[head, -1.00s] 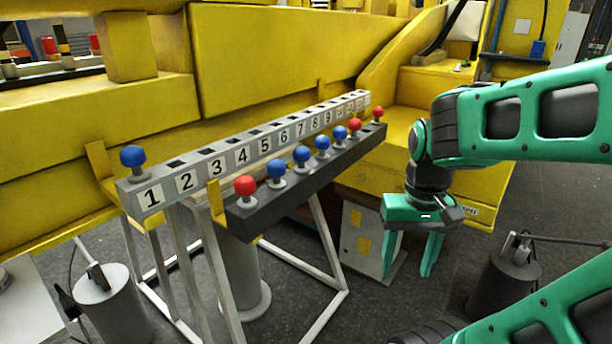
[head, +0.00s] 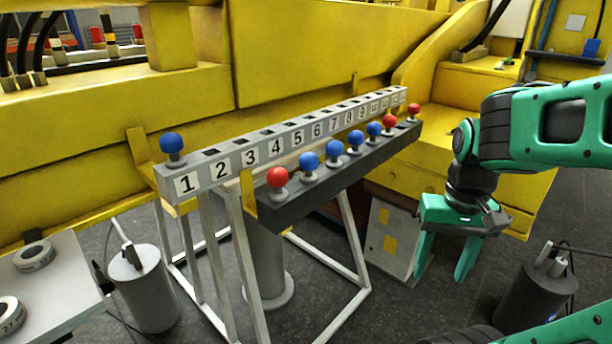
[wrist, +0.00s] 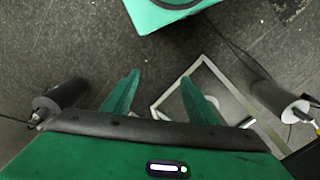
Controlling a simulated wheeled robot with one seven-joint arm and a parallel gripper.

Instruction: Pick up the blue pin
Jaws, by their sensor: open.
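Several blue pins with round heads stand in the dark front rack; the nearest is a blue pin (head: 309,162) beside a red pin (head: 278,178). Others are a blue pin (head: 335,148), a blue pin (head: 356,138) and a blue pin (head: 374,129). Another blue pin (head: 172,144) stands in the numbered rack at slot 1. My gripper (head: 442,272) is open and empty, pointing down to the right of the racks and apart from every pin. In the wrist view my gripper (wrist: 160,92) has its fingers spread over the floor; no pin shows there.
The dark rack (head: 300,205) runs in front of the grey numbered rack (head: 222,172), both on a white frame (head: 345,318). A yellow machine (head: 300,65) stands behind. A grey cylinder (head: 540,290) is at right. A table with tape rolls (head: 34,257) is at left.

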